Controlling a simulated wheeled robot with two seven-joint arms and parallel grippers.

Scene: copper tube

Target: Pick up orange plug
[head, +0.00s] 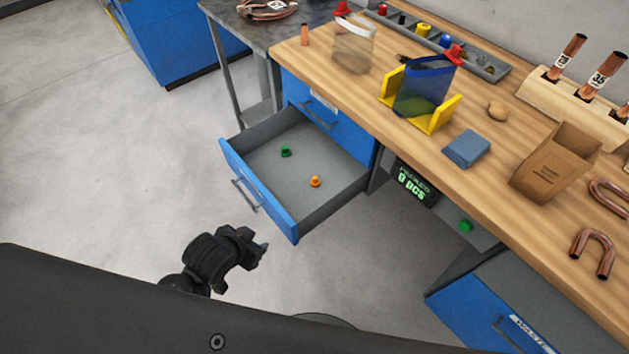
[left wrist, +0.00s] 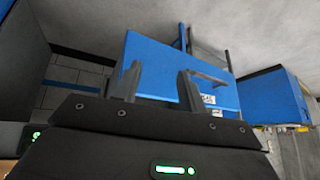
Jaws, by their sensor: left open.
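The orange plug (head: 315,181) lies in the open drawer (head: 335,196), toward its front right part in the head view. A green plug (head: 285,152) lies in the same drawer, farther back and to the left. My left gripper (head: 262,250) is outside the drawer, below its front in the head view, and apart from both plugs. In the left wrist view my left gripper (left wrist: 160,85) shows two spread fingers with nothing between them; the blue drawer front (left wrist: 160,62) shows behind them. The plugs are hidden in that view. My right gripper is not in view.
The floor left of the drawer is clear.

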